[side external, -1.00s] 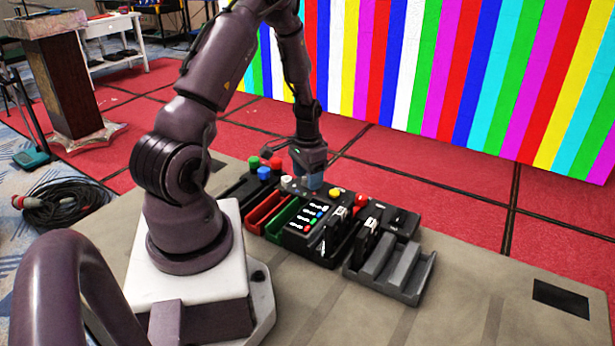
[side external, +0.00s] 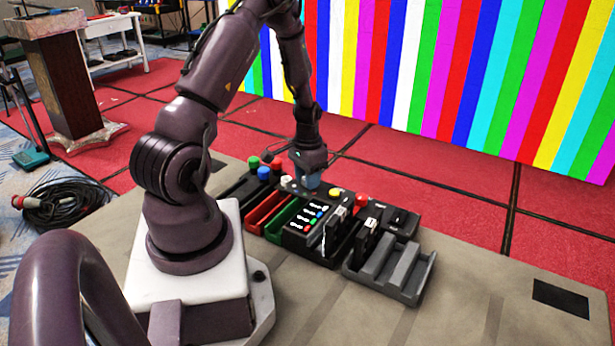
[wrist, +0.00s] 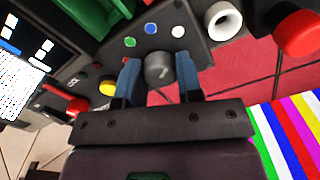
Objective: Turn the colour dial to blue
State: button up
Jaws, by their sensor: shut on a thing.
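The colour dial (wrist: 158,67) is a round grey knob on a dark panel in the wrist view. A green dot (wrist: 130,42), a blue dot (wrist: 151,28) and a white dot (wrist: 178,31) lie around its far side. A small light mark shows on the knob's near side; which dot the dial is set to I cannot tell. My gripper (wrist: 158,75) has its blue fingers on either side of the knob and is shut on it. In the side external view my gripper (side external: 308,181) reaches down to the console and hides the dial.
A yellow button (side external: 335,192) and a red button (side external: 361,200) stand right of my gripper. White (side external: 286,181), blue (side external: 263,173) and green (side external: 253,162) knobs stand to its left. A grey slotted tray (side external: 390,270) lies in front. The striped video wall (side external: 450,70) stands behind.

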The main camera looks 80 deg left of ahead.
jog(key=n, duration=0.6)
jog(key=shift+n, duration=0.4)
jog(key=shift+s+d, duration=0.1)
dwell(0.4)
jog(key=o, duration=0.9)
jog(key=shift+r, duration=0.1)
notch_tip(320, 180, up, 13)
jog(key=shift+f, duration=0.1)
